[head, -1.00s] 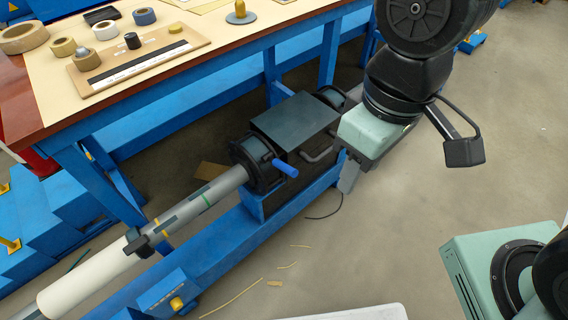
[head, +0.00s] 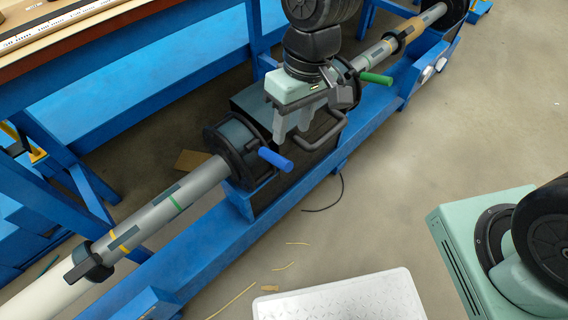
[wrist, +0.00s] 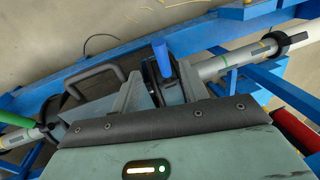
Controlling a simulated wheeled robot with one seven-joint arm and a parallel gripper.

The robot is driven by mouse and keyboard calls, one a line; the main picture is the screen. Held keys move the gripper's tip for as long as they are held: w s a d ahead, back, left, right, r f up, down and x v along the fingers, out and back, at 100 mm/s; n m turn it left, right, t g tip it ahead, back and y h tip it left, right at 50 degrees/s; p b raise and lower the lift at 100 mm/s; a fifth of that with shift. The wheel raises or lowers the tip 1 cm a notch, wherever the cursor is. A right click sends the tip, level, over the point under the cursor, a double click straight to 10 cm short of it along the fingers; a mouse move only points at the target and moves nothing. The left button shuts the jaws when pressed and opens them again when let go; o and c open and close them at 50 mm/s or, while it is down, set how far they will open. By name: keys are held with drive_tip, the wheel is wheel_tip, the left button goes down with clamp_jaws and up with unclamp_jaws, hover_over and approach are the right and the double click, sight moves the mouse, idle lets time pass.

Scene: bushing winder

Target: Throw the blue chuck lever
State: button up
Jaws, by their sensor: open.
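The blue chuck lever (head: 275,158) sticks out from the dark round chuck (head: 232,150) on the left side of the winder's headstock. In the wrist view the blue lever (wrist: 161,47) stands just beyond the fingertips, near the middle. My gripper (head: 292,128) is open and empty, above the headstock with its fingers pointing down. It is to the right of the blue lever in the head view and apart from it. A green lever (head: 375,78) sits on the other chuck to the right; it also shows at the left of the wrist view (wrist: 17,118).
A black U-shaped handle (head: 322,132) stands on the headstock front, close to my gripper. A grey shaft (head: 170,205) runs left from the blue-lever chuck. A blue table frame (head: 150,100) stands behind. A pale checkered platform (head: 340,298) lies in front.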

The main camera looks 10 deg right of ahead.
sight(285, 160)
drive_tip(key=f, duration=0.3)
drive_tip(key=a+f+b, duration=0.1)
drive_tip(key=f, duration=0.3)
drive_tip(key=s+f+b, duration=0.1)
drive_tip(key=f, duration=0.3)
drive_tip(key=shift+a, duration=0.4)
drive_tip(key=shift+c, duration=0.3)
drive_tip(key=shift+r, duration=0.1)
clamp_jaws()
